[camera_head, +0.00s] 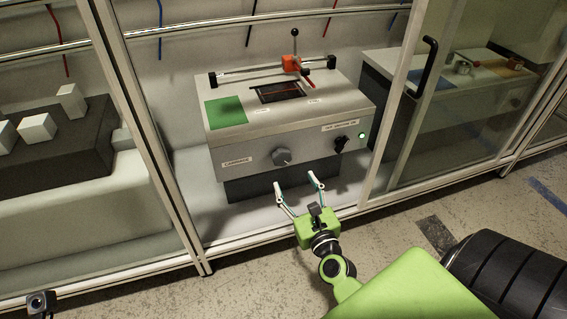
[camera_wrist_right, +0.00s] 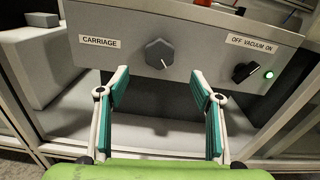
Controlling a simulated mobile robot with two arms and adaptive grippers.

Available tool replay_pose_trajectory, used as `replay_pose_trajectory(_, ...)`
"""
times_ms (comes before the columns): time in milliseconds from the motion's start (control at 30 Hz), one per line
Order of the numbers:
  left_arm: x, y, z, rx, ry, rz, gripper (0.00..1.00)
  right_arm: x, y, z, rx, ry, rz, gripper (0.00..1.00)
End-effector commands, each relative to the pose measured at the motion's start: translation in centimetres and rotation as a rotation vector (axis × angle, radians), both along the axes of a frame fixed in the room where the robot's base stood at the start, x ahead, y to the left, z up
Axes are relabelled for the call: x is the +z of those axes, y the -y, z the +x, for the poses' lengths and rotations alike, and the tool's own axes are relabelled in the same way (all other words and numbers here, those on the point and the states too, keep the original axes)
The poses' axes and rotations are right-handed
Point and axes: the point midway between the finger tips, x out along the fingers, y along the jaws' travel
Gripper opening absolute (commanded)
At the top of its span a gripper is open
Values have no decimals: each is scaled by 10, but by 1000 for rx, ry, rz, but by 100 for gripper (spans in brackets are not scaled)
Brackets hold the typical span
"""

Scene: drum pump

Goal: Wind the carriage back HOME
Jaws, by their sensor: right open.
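The grey machine (camera_head: 235,147) stands in the open cabinet bay. Its carriage (camera_head: 292,64), an orange-red block with a black-knobbed lever, sits on the rail, toward the right of the rail's middle. The carriage knob (camera_head: 282,157), a grey faceted dial, is on the front panel beside the CARRIAGE label; it also shows in the right wrist view (camera_wrist_right: 160,54), its white mark pointing down and right. My right gripper (camera_head: 297,185) is open and empty, in front of and below the knob, apart from it. Its fingers also show in the right wrist view (camera_wrist_right: 163,90). My left gripper is not in view.
A black vacuum switch (camera_head: 341,143) and a lit green lamp (camera_head: 362,136) are right of the knob. A green pad (camera_head: 225,110) lies on the machine's top left. A framed glass door (camera_head: 455,110) stands to the right, and a frame post (camera_head: 150,135) to the left.

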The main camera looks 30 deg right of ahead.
Motion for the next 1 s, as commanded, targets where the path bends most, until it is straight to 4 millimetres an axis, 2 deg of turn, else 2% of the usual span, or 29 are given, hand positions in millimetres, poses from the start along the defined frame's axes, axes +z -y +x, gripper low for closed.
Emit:
replay_pose_trajectory(33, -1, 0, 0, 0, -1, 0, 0, 1, 3, 12, -2, 5, 1, 60)
replay_pose_trajectory(300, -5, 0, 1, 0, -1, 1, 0, -1, 17, 65, -1, 2, -2, 60)
replay_pose_trajectory(500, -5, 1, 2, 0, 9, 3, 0, -1, 24, 91, 0, -1, -2, 60)
replay_pose_trajectory(700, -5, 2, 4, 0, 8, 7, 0, -1, 26, 100, 2, -3, -2, 60)
replay_pose_trajectory(933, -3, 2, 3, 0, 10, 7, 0, -1, 27, 101, 2, -3, -2, 60)
replay_pose_trajectory(967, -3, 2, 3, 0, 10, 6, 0, -1, 27, 101, 2, -3, -2, 55)
replay_pose_trajectory(1000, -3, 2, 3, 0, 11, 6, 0, -1, 27, 101, 2, -3, -2, 44)
